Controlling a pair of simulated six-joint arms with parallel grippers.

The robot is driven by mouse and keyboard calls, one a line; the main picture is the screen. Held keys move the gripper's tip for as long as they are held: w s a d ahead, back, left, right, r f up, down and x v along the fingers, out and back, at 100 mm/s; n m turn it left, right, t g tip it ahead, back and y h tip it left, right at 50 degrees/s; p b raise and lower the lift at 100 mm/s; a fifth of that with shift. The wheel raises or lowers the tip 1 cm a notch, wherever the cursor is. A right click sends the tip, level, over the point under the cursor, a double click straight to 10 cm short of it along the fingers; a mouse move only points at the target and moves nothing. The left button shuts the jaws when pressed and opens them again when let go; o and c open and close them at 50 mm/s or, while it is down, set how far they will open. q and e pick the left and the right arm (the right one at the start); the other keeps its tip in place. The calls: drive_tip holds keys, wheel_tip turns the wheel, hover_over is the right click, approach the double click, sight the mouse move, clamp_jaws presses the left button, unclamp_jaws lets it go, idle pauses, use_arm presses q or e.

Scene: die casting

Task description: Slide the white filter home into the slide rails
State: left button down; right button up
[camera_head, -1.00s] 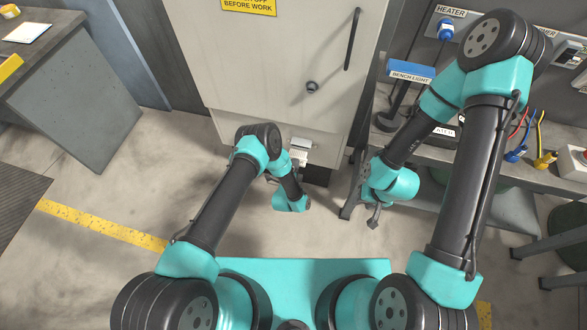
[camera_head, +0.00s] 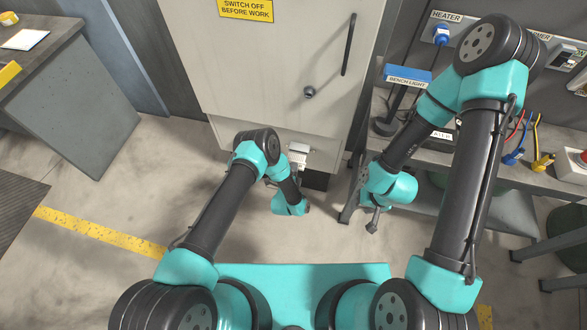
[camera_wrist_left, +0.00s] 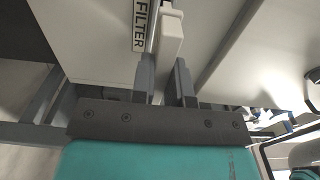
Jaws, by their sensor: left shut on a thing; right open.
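The white filter (camera_wrist_left: 171,28) shows in the left wrist view as a pale block with a handle-like end, beside a FILTER label (camera_wrist_left: 138,28). My left gripper (camera_wrist_left: 165,68) is shut on that end, one dark finger on each side. In the head view the white filter (camera_head: 298,158) is small and partly hidden by my left wrist, low at the front of the grey cabinet (camera_head: 270,85). The slide rails cannot be made out, so how far the filter sits in them cannot be told. My right gripper (camera_head: 374,219) is open and empty, pointing down by the bench.
A grey desk (camera_head: 80,100) stands at the left. The floor between desk and cabinet is clear, with a yellow line (camera_head: 100,233).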

sight(296, 159)
use_arm(q)
drive_tip(key=shift+x, duration=2.55)
idle(0.8)
drive_tip(key=c, duration=1)
unclamp_jaws()
drive_tip(key=shift+c, duration=0.2)
drive_tip(key=v, duration=1.7)
drive_tip(key=shift+s, duration=0.25)
drive_tip(key=shift+a, duration=0.1)
